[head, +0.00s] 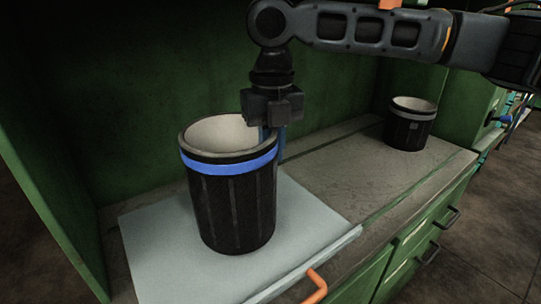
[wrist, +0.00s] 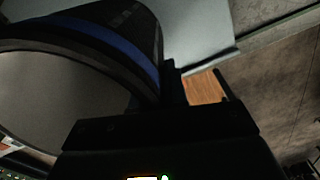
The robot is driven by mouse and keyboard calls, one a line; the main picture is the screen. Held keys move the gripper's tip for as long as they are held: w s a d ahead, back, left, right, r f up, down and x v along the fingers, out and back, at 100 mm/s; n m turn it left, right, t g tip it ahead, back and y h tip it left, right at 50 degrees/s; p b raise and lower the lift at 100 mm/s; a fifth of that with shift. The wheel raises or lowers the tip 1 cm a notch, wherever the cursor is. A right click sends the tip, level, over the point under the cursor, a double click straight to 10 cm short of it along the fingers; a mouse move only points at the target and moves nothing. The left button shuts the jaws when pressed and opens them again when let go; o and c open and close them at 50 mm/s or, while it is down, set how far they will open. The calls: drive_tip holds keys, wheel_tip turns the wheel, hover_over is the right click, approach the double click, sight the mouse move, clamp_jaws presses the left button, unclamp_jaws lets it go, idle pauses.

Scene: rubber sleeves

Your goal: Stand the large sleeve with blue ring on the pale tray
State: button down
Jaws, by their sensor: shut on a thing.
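The large black sleeve with a blue ring (head: 229,205) is upright over the pale tray (head: 160,262), and its base appears to touch the tray. Its open top shows a pale inside. My gripper (head: 270,140) points down at the sleeve's right rear rim and is shut on its wall, with one finger outside. The fingertips are partly hidden by the sleeve in the head view. In the wrist view the sleeve (wrist: 130,25) fills the upper left, its blue band beside the finger.
Green walls (head: 170,90) enclose the left and back. Counter between tray and small sleeve is clear.

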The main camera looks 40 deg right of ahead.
drive_tip(key=shift+w+f, duration=0.2)
drive_tip(key=shift+f, duration=0.9)
drive_tip(key=c, duration=1.1)
unclamp_jaws()
drive_tip(key=shift+f, duration=0.15)
drive_tip(key=shift+c, duration=0.2)
drive_tip(key=shift+r, duration=3.85)
